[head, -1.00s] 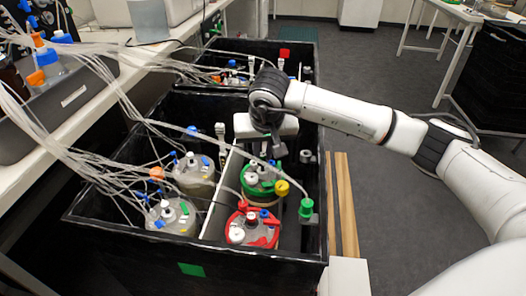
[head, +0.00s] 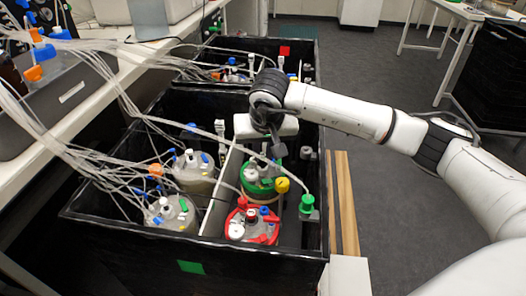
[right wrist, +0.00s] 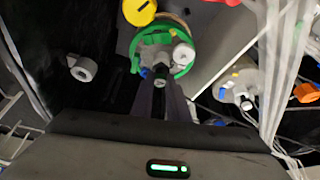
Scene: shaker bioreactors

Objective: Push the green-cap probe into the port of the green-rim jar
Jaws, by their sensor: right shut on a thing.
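The green-cap probe (head: 307,204) sits in a holder at the right wall of the black bin, its tube running up to the left. The green-rim jar (head: 262,188) stands in the bin behind the red-rim jar (head: 252,227). It also shows in the right wrist view (right wrist: 160,38), straight beyond my fingers. My right gripper (head: 277,152) is above the back of this jar, apart from the green-cap probe. In the right wrist view its fingers (right wrist: 159,84) are shut on a small pale-ended plug at the jar's top. The fingers partly hide the jar's lid. My left gripper is not in view.
A yellow-cap probe (head: 282,185) stands close to the green-rim jar's right side. An empty holder (right wrist: 82,68) shows in the right wrist view. A pale divider (head: 219,193) separates these jars from two blue-marked jars. Loose tubes cross the bin's left side.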

